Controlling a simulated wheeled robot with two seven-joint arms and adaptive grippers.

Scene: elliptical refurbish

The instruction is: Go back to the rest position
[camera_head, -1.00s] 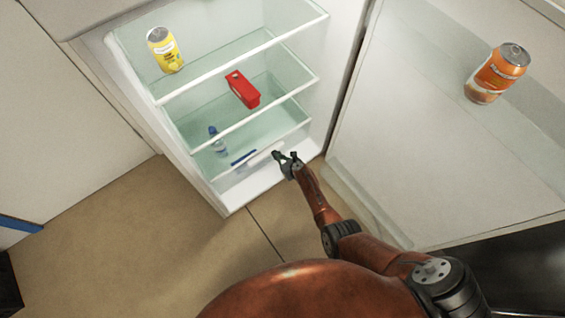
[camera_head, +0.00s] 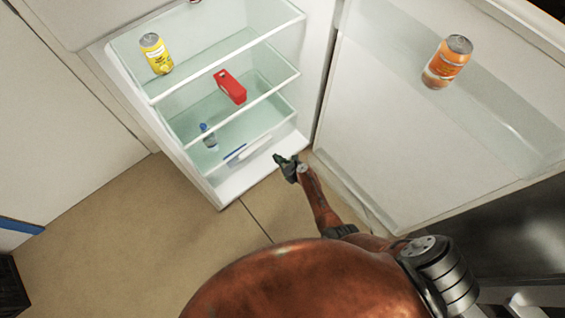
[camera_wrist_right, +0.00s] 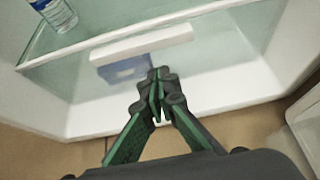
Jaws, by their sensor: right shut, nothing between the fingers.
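My right gripper (camera_head: 286,166) is in front of the open fridge's lower right corner, over the floor, apart from the shelves. In the right wrist view its fingers (camera_wrist_right: 158,88) are together with nothing between them. The fridge (camera_head: 232,187) stands open, with its door (camera_head: 400,150) swung out to the right. My right arm reaches up from the lower right of the head view. My left gripper is not in view.
Fridge shelves hold a yellow can (camera_head: 156,54), a red box (camera_head: 231,87) and a small bottle (camera_head: 208,137); a blue item (camera_head: 234,154) lies low down. An orange can (camera_head: 447,62) stands in the door shelf. The floor (camera_head: 130,230) at left is clear.

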